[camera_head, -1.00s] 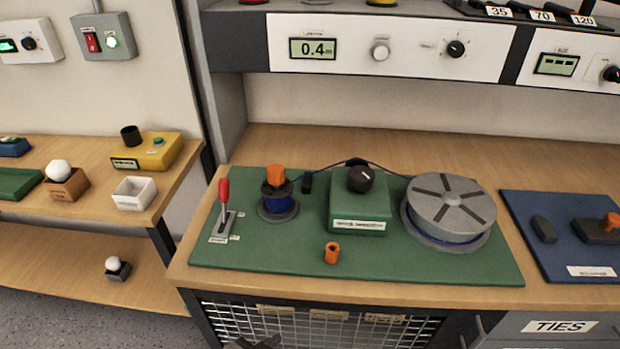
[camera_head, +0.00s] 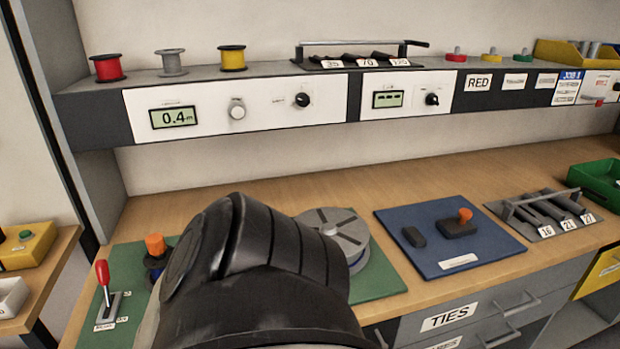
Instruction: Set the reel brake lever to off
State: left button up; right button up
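The reel brake lever (camera_head: 104,279) stands at the left end of the green mat (camera_head: 385,284). It has a red handle on a grey slotted base with small white labels, too small to read. Its handle stands near upright, leaning slightly left in the picture. A blue wire reel with an orange top (camera_head: 155,246) stands to its right. No gripper fingers show in this view.
The grey slotted disc (camera_head: 345,232) shows partly behind my arm. A blue mat (camera_head: 448,234) with dark tools lies to the right. A shelf with a 0.4 m display (camera_head: 173,117) overhangs the back. Bare wood lies behind the mats.

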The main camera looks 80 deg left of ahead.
aim_at(102, 265)
jog(key=z, duration=0.35)
jog(key=k, duration=2.8)
jog(key=u, duration=0.2)
